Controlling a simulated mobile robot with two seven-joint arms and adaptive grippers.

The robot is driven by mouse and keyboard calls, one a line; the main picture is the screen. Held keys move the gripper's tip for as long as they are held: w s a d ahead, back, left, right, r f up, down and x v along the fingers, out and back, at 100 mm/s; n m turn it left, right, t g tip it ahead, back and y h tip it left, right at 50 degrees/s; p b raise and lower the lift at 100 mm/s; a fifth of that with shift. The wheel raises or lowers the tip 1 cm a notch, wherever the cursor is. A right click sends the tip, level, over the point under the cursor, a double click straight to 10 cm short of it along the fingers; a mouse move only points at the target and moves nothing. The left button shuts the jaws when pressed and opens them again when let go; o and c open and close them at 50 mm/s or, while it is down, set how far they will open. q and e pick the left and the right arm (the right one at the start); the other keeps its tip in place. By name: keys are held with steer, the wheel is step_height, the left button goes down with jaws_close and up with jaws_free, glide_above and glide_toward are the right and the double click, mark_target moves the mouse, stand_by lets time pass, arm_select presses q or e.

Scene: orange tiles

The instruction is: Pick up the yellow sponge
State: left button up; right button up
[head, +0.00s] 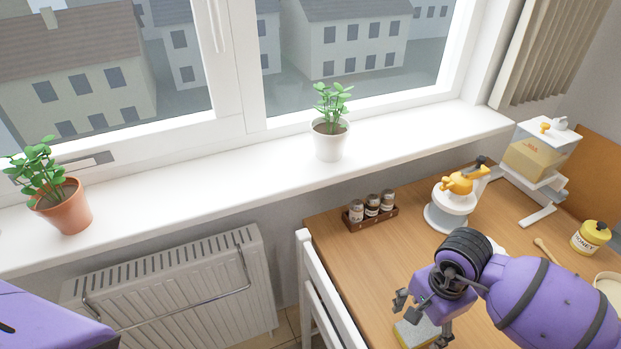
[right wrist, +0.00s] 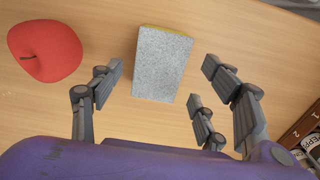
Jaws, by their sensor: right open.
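The sponge (right wrist: 162,65) lies flat on the wooden table. In the right wrist view its grey, speckled top faces me, and a thin yellow edge shows along its far side. Part of it also shows low in the head view (head: 411,334), partly hidden by my right gripper (head: 420,318). My right gripper is open and empty above the sponge. In the right wrist view its fingers (right wrist: 158,85) stand spread to the left and right of the sponge, apart from it. My left gripper is out of view.
A red apple (right wrist: 44,51) lies left of the sponge in the right wrist view. A spice rack (head: 370,213), white juicer (head: 449,208), dispenser (head: 541,150) and honey jar (head: 590,237) stand on the table (head: 395,250). A white chair (head: 325,290) is at the table's left edge.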

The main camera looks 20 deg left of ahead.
steer(key=shift+s+f, duration=0.25)
steer(key=shift+f, duration=0.85)
steer(key=shift+w+f, duration=0.15)
steer(key=shift+f, duration=0.15)
steer(key=c, duration=0.9)
steer(key=shift+c, duration=0.2)
steer(key=shift+r, duration=0.1)
steer(key=shift+r, duration=0.55)
steer(key=s+a+r, duration=0.1)
steer(key=s+r, duration=1)
steer(key=s, duration=0.3)
steer(key=shift+a+r, duration=0.3)
steer(key=shift+r, duration=0.05)
steer(key=shift+o, duration=0.6)
